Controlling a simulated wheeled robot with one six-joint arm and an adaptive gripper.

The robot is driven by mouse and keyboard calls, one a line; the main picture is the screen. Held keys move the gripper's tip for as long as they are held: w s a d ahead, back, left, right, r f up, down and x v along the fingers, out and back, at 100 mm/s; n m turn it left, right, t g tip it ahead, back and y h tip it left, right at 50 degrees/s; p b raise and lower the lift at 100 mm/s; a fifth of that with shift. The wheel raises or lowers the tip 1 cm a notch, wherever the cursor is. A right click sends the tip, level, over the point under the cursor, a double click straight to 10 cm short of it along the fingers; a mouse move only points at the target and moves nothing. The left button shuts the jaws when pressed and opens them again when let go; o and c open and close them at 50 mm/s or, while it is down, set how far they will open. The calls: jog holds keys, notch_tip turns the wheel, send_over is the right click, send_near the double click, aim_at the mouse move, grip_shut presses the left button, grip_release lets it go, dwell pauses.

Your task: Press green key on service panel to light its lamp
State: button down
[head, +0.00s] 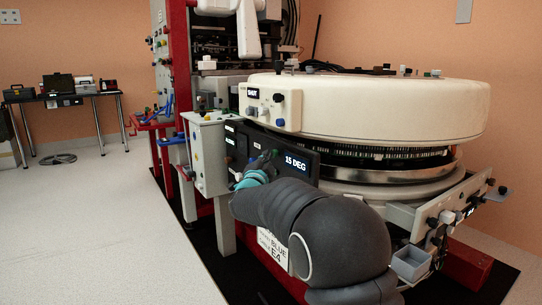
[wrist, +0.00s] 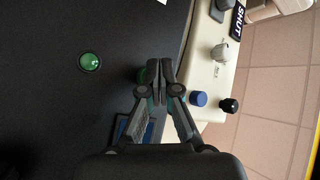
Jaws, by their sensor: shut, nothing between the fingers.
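The dark service panel (head: 312,182) with a "15 DEG" display shows in the head view, partly hidden by my arm. In the wrist view the panel's dark face (wrist: 60,120) fills the left side. A round glossy green disc (wrist: 90,62) sits on it, left of my fingertips; I cannot tell whether it is lit. A second, darker green round part (wrist: 140,75) is partly hidden behind my left finger. My gripper (wrist: 160,68) is shut and empty, its tips over the panel beside this darker part. I cannot tell whether they touch it. The head view also shows my gripper (head: 268,160) at the panel.
The big cream ring housing (head: 370,105) overhangs the panel. Its small box carries blue (wrist: 198,98), black (wrist: 229,105) and white (wrist: 220,51) knobs, right of my fingers in the wrist view. A pale control box (head: 208,155) stands left of the panel.

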jog(key=shift+a, duration=0.1)
jog(key=shift+s+a, duration=0.5)
jog(key=shift+a, duration=0.2)
jog(key=s+a, duration=0.3)
jog(key=a, duration=0.2)
jog(key=shift+s+b, duration=0.2)
jog(key=shift+b, duration=0.25)
dwell(0.6)
